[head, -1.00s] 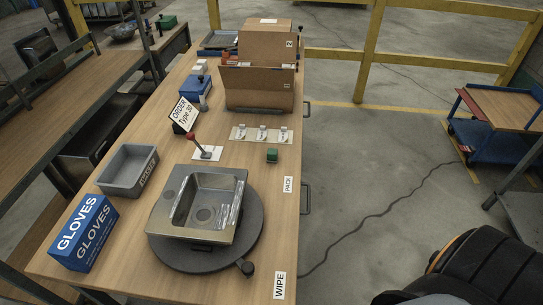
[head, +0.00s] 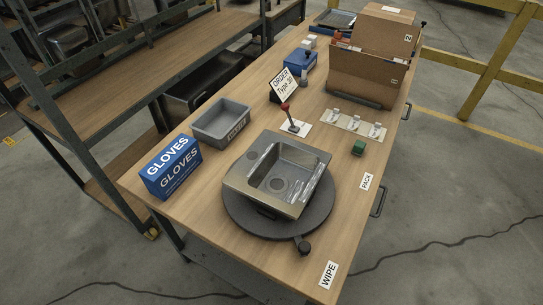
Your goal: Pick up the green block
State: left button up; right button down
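The green block (head: 358,147) is small and sits on the wooden table (head: 210,203), near its right edge. It is between the white strip with several small items (head: 354,123) and the PACK label (head: 367,181). Nothing touches it from above. Neither of my grippers shows in the head view.
A steel sink (head: 236,180) rests on a dark round turntable (head: 243,217) in front of the block. A red-topped lever (head: 285,107), grey bin (head: 194,123), GLOVES box (head: 150,182) and cardboard boxes (head: 368,77) stand around the table.

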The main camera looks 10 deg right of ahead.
aim_at(359, 148)
jog(key=k+l, duration=0.1)
jog(key=l, duration=0.2)
jog(key=k+l+u, duration=0.1)
jog(key=l, duration=0.2)
jog(key=k+l, duration=0.15)
jog(key=l+u, duration=0.3)
jog(key=l, duration=0.6)
jog(key=l+u, duration=0.3)
jog(key=l, duration=0.55)
jog(key=k, duration=0.05)
